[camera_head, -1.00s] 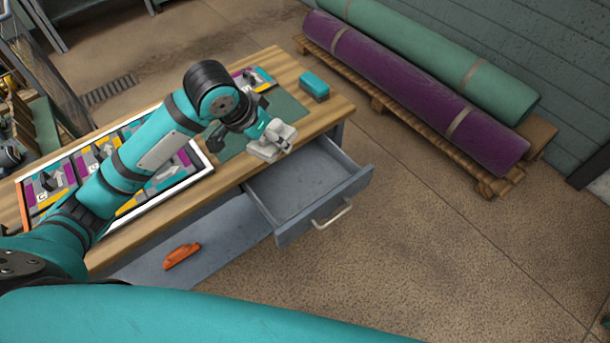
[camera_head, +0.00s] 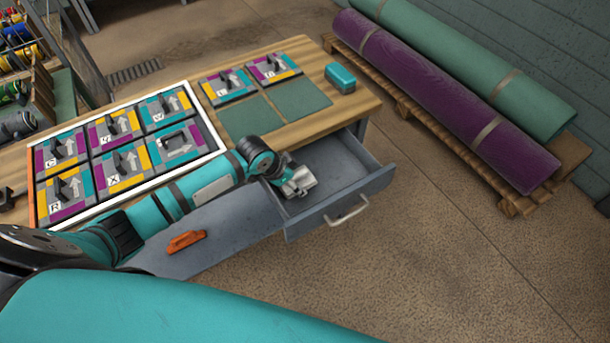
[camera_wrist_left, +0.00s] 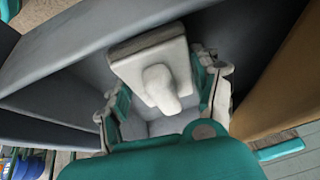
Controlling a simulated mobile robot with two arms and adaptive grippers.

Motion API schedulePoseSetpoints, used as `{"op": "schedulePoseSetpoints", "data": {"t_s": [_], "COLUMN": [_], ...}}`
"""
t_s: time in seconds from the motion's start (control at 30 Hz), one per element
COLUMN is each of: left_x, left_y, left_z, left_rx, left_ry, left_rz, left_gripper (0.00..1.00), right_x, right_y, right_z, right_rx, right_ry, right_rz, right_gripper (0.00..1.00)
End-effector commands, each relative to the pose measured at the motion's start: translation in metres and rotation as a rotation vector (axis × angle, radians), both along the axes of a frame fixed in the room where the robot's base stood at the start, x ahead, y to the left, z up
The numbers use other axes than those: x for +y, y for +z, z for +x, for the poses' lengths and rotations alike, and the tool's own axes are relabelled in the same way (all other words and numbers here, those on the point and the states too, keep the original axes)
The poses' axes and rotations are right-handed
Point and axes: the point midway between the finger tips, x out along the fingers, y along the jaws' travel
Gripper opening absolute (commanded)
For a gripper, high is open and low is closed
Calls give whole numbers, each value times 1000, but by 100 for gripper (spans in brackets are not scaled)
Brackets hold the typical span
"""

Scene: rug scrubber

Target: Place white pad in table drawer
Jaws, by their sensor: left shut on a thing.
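The white pad (camera_wrist_left: 150,65) is a pale square block with a rounded knob on its face, seen in the left wrist view. My left gripper (camera_wrist_left: 165,95) is shut on it, with one finger on either side of the pad. In the head view my left gripper (camera_head: 297,181) is over the open grey table drawer (camera_head: 345,165), at its left part. The pad there is mostly hidden by the gripper. I cannot tell whether the pad touches the drawer floor. My right gripper is not in view.
The wooden table (camera_head: 375,103) holds several colourful tiles in a white-framed board (camera_head: 218,147), green mats (camera_head: 300,97) and a teal box (camera_head: 340,77). An orange tool (camera_head: 187,241) lies on the lower shelf. Rolled rugs (camera_head: 440,100) lie on a pallet at right. Floor right of the drawer is clear.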

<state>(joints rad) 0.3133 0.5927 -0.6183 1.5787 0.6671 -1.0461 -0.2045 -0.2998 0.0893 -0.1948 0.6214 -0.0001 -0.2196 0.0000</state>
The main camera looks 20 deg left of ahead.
Motion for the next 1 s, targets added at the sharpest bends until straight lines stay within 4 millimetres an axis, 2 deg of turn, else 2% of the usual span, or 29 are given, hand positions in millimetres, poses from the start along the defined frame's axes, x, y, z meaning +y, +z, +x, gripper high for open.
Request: {"op": "schedulePoseSetpoints", "data": {"t_s": [0.13,0.37,0.5,0.77,1.0], "left_x": [-3,-22,-20,-20,-20], "left_y": [-6,-5,-18,-19,-27], "left_z": [5,37,34,35,34], "left_rx": [-2,-1,1,-1,1], "left_ry": [1,0,0,0,0], "left_rz": [-2,-3,0,-1,0], "left_gripper": [20,20,20,20,20], "right_x": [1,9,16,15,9], "right_y": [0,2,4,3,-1], "right_z": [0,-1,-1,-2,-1], "right_rx": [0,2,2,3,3], "right_ry": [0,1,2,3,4], "right_rz": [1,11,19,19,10], "right_gripper": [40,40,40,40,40]}}
